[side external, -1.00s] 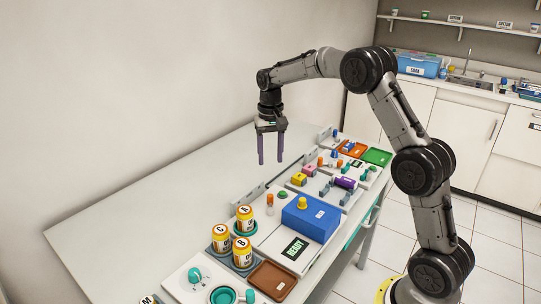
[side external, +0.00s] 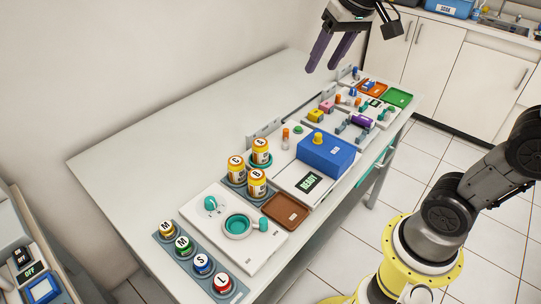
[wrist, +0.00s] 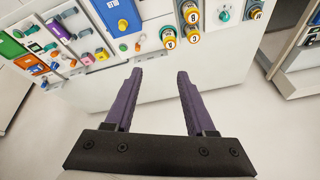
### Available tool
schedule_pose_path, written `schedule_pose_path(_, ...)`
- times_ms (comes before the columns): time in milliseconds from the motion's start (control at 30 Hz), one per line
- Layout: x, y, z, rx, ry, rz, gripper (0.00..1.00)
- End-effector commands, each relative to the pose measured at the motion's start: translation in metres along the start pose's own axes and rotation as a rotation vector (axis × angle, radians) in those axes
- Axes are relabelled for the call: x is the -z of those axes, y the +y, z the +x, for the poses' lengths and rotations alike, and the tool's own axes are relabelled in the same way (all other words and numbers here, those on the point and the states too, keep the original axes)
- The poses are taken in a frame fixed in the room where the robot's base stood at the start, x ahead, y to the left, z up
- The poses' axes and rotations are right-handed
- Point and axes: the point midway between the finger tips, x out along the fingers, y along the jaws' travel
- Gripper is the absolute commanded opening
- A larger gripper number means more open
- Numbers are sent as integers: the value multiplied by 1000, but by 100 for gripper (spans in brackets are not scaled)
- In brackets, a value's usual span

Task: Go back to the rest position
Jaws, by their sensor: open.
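My gripper (side external: 330,52) hangs at the top of the side view, high over the far part of the white table (side external: 150,160). Its two purple fingers point down and are apart with nothing between them. The wrist view also shows the gripper (wrist: 157,75) with its fingers spread and empty, above the table's bare strip. The rest position itself is not marked in any view.
Orange bottles A (side external: 261,150), B (side external: 257,182) and C (side external: 236,168) stand near a blue box (side external: 325,155) and a brown tray (side external: 286,210). Several lettered pots line the front edge. Small parts and coloured trays fill the far end. The table's left side is clear.

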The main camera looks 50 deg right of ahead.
Motion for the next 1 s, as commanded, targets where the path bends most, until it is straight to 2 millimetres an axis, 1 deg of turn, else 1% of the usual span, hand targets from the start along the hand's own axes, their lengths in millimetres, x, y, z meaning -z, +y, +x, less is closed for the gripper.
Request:
schedule_pose_path(33,-22,1,-9,13,24,-33,55)
schedule_pose_path(167,-74,9,-18,40,74,-118,55)
schedule_pose_path(200,-90,12,-17,47,87,-145,55)
schedule_pose_path(300,-127,21,-9,59,111,-214,55)
schedule_pose_path(400,-155,29,6,61,113,-268,55)
schedule_pose_path(433,-160,32,10,59,110,-281,55)
schedule_pose_path(500,-171,35,21,53,92,-308,55)
schedule_pose_path(567,-175,37,28,50,81,-330,55)
schedule_pose_path(667,-172,36,27,51,96,-360,55)
schedule_pose_path(1000,-172,35,26,51,95,-361,55)
